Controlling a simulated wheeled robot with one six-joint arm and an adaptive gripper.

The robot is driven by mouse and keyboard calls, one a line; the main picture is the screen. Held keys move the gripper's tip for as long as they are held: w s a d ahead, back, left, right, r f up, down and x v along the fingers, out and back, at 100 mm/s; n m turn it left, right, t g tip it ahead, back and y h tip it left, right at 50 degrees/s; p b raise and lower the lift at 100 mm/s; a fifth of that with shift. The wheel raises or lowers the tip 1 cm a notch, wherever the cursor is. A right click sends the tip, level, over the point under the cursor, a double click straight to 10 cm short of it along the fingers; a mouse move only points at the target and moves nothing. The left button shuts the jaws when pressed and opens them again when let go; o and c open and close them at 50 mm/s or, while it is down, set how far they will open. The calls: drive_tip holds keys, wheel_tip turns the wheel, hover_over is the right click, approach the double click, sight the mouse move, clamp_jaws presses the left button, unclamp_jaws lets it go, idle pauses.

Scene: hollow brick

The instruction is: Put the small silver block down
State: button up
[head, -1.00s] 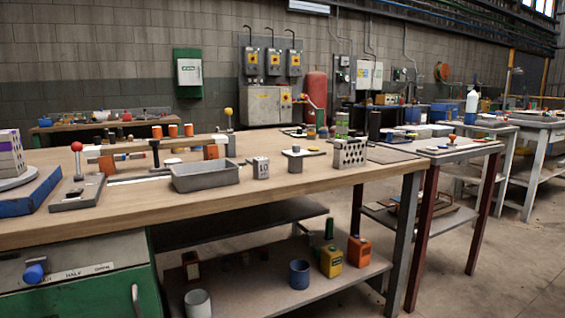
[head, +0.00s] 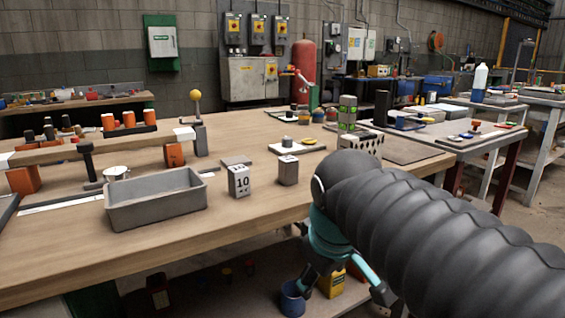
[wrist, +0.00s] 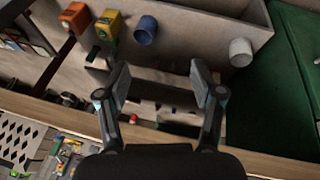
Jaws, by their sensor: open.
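Two small silver-grey blocks stand upright on the wooden workbench (head: 130,245): one marked 10 (head: 239,181), and a plainer one (head: 288,171) to its right. I cannot tell which is the task's block. My gripper (head: 345,286) hangs in front of the bench edge, below the top and over the lower shelf, right of and nearer than both blocks. In the wrist view my gripper (wrist: 160,72) has its two fingers spread with nothing between them. Neither block can be made out there.
A grey open tray (head: 155,205) stands left of the blocks. A perforated block (head: 368,143) stands behind my arm. The lower shelf holds a blue cup (wrist: 146,30), a yellow box (wrist: 108,25), an orange box (wrist: 76,17) and a white cup (wrist: 241,52). Bench front is clear.

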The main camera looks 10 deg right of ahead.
drive_tip(key=w+r+n+g+h+p, duration=0.1)
drive_tip(key=w+r+n+g+p, duration=0.15)
drive_tip(key=w+r+n, duration=0.7)
drive_tip(key=n+h+p, duration=0.3)
drive_tip(key=n+p, duration=0.1)
drive_tip(key=n, duration=0.3)
approach(288, 158)
drive_tip(key=shift+g, duration=0.35)
drive_tip(key=x, duration=0.7)
drive_tip(key=shift+w+d, duration=0.2)
drive_tip(key=shift+w, duration=0.2)
drive_tip(key=shift+y, duration=0.3)
drive_tip(key=shift+b+x, duration=0.8)
drive_tip(key=shift+x, duration=2)
drive_tip(key=shift+s+a, duration=0.1)
clamp_jaws()
